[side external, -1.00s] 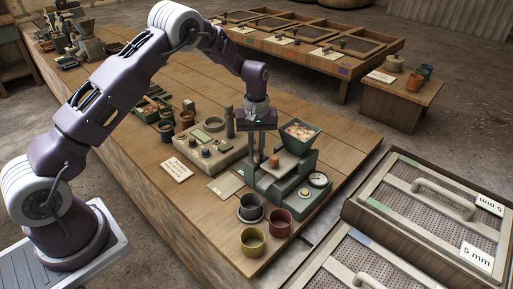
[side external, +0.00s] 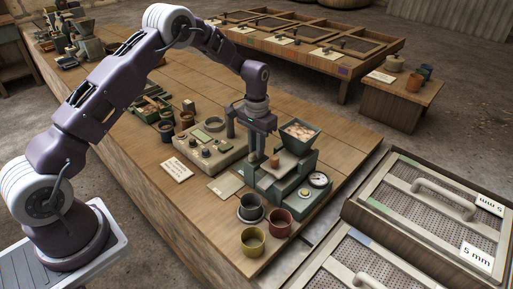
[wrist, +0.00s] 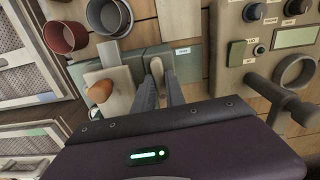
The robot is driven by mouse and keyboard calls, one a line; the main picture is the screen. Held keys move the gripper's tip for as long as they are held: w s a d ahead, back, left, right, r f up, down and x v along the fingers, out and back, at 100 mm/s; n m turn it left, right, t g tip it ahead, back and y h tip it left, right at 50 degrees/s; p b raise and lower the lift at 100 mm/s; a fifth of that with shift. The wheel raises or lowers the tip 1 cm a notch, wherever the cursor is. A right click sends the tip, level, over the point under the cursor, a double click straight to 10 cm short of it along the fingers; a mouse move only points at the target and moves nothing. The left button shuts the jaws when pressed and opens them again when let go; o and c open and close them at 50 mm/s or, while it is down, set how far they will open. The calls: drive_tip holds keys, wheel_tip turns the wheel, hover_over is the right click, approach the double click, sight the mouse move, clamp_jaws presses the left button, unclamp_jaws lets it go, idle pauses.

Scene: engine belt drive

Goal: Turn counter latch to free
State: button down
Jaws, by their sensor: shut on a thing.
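The green counter machine (side external: 305,198) stands on the bench, with a hopper (side external: 300,132), a pale plate and a round dial (side external: 318,180). My gripper (side external: 254,158) points down at the machine's left end. In the wrist view its two grey fingers (wrist: 160,68) are close together over the machine's green body (wrist: 125,58), shut on a small part at their tips. The counter latch cannot be clearly made out; the fingertips cover that spot, and its setting cannot be read. A brown-orange piece (wrist: 99,91) sits on the pale plate beside the fingers.
A grey control box (side external: 208,150) with knobs and a display stands left of the machine; it also shows in the wrist view (wrist: 262,75). A dark post stands close behind my gripper. Grey, red (side external: 279,222) and yellow (side external: 253,242) cups stand in front. A white card (side external: 177,169) lies left.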

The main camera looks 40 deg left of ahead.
drive_tip(key=shift+m, duration=0.4)
drive_tip(key=c, duration=1.4)
unclamp_jaws()
wheel_tip(320, 180, up, 7)
drive_tip(key=shift+r, duration=0.1)
